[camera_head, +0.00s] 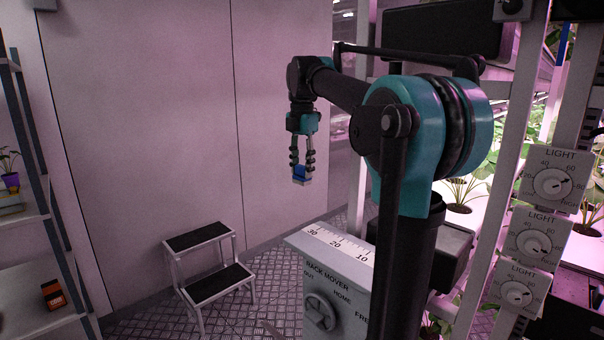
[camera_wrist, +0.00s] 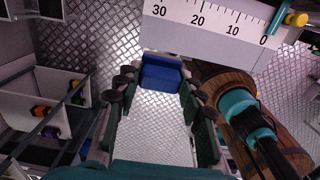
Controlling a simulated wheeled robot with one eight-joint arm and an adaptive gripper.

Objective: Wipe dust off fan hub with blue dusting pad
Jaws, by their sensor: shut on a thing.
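My gripper (camera_head: 302,166) hangs down in mid-air in front of the pale wall panels in the head view. It is shut on the blue dusting pad (camera_head: 300,174), which sits between the fingertips. In the wrist view the blue pad (camera_wrist: 161,74) shows at the far end of the two fingers, with metal floor beyond it. The pad appears clear of other surfaces. I cannot make out the fan hub or any dust in either view.
The rack mover box (camera_head: 336,290) with its scale stands below and right of my gripper. A two-step stool (camera_head: 198,240) stands on the floor. Shelves (camera_head: 30,275) are at the left. Light dials (camera_head: 548,185) and plant racks are at the right.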

